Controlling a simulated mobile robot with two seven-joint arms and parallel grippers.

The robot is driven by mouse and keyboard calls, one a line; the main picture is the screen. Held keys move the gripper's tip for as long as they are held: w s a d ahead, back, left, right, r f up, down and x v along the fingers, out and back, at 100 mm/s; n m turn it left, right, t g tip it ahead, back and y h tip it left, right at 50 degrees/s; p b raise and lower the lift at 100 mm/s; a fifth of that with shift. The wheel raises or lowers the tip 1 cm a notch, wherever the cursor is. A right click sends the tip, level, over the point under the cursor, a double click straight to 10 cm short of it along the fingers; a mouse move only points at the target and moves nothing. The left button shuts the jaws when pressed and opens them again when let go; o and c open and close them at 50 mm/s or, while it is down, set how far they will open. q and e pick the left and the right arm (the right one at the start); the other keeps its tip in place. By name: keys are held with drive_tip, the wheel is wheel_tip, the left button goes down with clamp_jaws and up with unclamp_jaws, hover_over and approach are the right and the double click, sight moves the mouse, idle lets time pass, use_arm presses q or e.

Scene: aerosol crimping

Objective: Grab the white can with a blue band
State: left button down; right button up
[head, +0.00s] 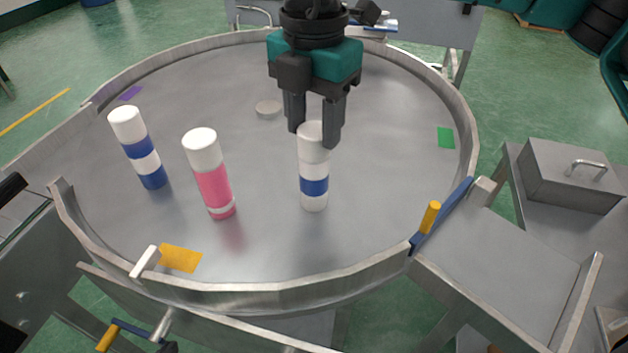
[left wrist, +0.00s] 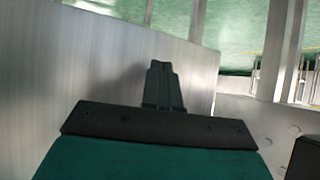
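The white can with a blue band (head: 313,168) stands upright on the round grey table (head: 385,220), right of the other cans in the head view. My right gripper (head: 315,138) points down over it, one finger on either side of its top. The fingers are apart and partly cover the top; I cannot tell whether they press on it. My left gripper's fingers (left wrist: 163,85) show together and empty in the left wrist view, beside a grey metal surface. I cannot make out the left gripper clearly in the head view.
A pink can with a white cap (head: 209,175) and a white can with two blue bands (head: 138,148) stand to the left. A low flat disc (head: 268,109) lies behind. A raised metal rim (head: 300,297) borders the table.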

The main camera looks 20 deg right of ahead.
clamp_jaws()
drive_tip(key=shift+r, duration=0.1)
idle(0.3)
